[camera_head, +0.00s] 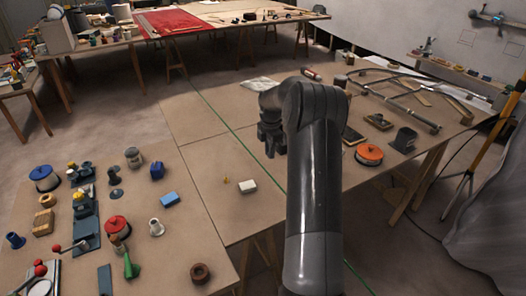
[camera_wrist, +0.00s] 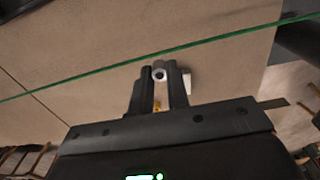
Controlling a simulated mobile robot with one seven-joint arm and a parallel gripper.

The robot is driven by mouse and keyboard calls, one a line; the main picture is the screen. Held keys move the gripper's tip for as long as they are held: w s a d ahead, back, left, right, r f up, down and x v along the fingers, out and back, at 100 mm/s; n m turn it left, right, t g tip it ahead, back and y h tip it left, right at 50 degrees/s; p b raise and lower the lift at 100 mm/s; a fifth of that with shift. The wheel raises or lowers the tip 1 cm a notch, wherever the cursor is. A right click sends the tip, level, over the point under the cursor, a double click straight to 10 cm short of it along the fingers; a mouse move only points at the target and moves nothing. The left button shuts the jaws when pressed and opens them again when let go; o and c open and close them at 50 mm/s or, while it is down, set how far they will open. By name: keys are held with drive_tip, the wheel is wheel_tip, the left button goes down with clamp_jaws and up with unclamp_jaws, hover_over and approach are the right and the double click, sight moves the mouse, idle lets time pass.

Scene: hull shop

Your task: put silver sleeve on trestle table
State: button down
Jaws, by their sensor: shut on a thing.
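My gripper (camera_wrist: 162,84) is shut on the silver sleeve (camera_wrist: 159,74), a small round metal piece with a dark bore, held between the fingertips in the wrist view. In the head view my gripper (camera_head: 270,148) points down above the trestle table (camera_head: 205,118), and the sleeve cannot be made out there. The table has a broad tan top crossed by a thin green line; its top also fills much of the wrist view (camera_wrist: 90,45). The sleeve appears above the tabletop, but the exact gap is unclear.
A white block (camera_head: 248,186) and a small yellow piece (camera_head: 226,180) lie on the tabletop near the gripper. An orange-topped round object (camera_head: 369,154) and metal tubing (camera_head: 400,105) lie to the right. The tabletop left of the gripper is clear.

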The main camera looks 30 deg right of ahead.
hover_over(247, 171)
wheel_tip(247, 171, down, 6)
drive_tip(key=shift+s+r, duration=0.1)
drive_tip(key=shift+r, duration=0.05)
drive_tip(key=shift+f, duration=2.05)
drive_tip(key=shift+f, duration=0.2)
drive_tip(key=c, duration=1.4)
unclamp_jaws()
